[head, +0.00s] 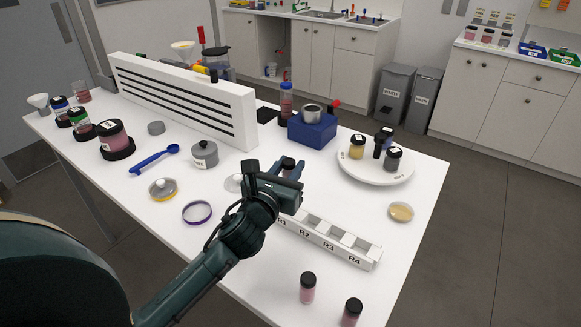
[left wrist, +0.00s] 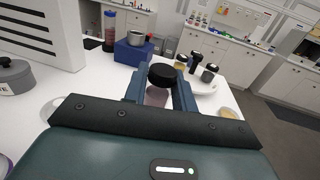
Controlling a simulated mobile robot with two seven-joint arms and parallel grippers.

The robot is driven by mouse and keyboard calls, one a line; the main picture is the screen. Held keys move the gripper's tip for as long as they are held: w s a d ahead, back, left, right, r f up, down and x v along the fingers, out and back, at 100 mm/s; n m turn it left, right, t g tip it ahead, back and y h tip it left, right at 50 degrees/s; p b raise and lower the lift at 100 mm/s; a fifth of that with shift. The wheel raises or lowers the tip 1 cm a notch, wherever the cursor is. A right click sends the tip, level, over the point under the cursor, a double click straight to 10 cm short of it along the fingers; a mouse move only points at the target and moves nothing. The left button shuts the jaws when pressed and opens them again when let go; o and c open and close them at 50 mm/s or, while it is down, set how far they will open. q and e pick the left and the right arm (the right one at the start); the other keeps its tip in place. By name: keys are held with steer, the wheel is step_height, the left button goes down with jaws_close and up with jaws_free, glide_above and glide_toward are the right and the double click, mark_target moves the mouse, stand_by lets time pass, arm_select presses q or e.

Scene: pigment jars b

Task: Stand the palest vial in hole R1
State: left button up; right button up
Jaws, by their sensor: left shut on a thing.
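My left gripper (head: 289,172) is shut on a black-capped vial (left wrist: 159,88) with pale pinkish contents. The vial looks roughly upright between the fingers; in the head view mostly its dark cap (head: 288,162) shows. The white rack (head: 330,243) is labelled R1 to R4 along its front. My gripper is at its R1 end, and my arm hides part of that end, including hole R1. Two more black-capped vials stand in front of the rack: a pink one (head: 307,289) and a darker pink-red one (head: 351,314). My right gripper is not in view.
A round white tray (head: 375,176) with several jars stands behind right of the rack. A blue device (head: 312,131) and white slotted panel (head: 185,100) stand further back. A grey pot (head: 204,155), purple ring (head: 197,212) and yellow-rimmed lid (head: 163,189) lie left of my gripper.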

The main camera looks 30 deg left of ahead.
arm_select(q)
steer(key=shift+r, duration=0.1)
steer(key=shift+f, duration=0.25)
step_height(320, 180, down, 3)
steer(key=shift+f+b, duration=0.2)
steer(key=shift+b, duration=0.95)
steer(key=shift+f+b, duration=0.45)
steer(key=shift+f, duration=0.15)
steer(key=shift+f+b, duration=0.3)
steer(key=shift+f, duration=0.2)
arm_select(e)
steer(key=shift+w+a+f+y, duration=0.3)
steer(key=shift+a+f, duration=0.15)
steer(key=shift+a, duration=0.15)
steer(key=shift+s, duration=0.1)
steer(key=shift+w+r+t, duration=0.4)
